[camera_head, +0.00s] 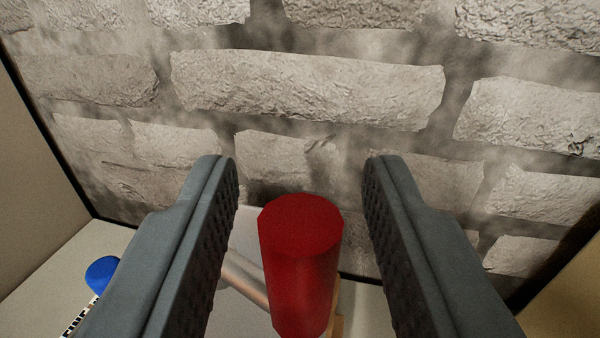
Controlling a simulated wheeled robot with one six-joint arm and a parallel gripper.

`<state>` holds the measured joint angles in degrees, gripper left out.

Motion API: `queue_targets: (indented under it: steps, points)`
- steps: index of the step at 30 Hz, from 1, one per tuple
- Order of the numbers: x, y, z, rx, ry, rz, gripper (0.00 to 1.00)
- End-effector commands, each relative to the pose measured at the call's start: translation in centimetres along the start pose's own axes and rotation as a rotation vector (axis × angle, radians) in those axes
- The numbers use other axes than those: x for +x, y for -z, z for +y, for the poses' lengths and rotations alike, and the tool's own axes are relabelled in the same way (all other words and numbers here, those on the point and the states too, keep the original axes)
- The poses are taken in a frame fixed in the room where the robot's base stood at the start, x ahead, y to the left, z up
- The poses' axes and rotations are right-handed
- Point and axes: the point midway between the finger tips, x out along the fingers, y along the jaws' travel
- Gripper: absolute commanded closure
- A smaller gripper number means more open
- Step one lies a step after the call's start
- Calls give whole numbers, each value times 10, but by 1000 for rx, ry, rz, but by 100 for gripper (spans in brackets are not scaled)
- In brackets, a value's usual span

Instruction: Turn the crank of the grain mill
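A red crank knob (300,255) stands upright between the two fingers of my gripper (300,185). The fingers are open, with a gap on each side of the knob, and neither touches it. A metal crank arm (247,279) runs from behind the left finger toward the knob. The mill's body is mostly hidden below the knob and fingers; only a small wooden-coloured piece shows at the knob's lower right.
A blue-capped item (102,273) with a lettered label stands at the lower left on a light surface (50,276). A whitewashed brick wall (300,85) fills the back. Side panels (30,165) bound the space left and right.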

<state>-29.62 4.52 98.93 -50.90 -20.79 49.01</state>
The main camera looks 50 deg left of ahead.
Motion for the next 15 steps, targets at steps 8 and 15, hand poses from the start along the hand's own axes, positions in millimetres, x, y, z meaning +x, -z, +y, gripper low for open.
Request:
queue_targets:
  steps: [8,15]
  points:
    - [0,0,0,0,0,0,74]
    - [0,0,0,0,0,0,100]
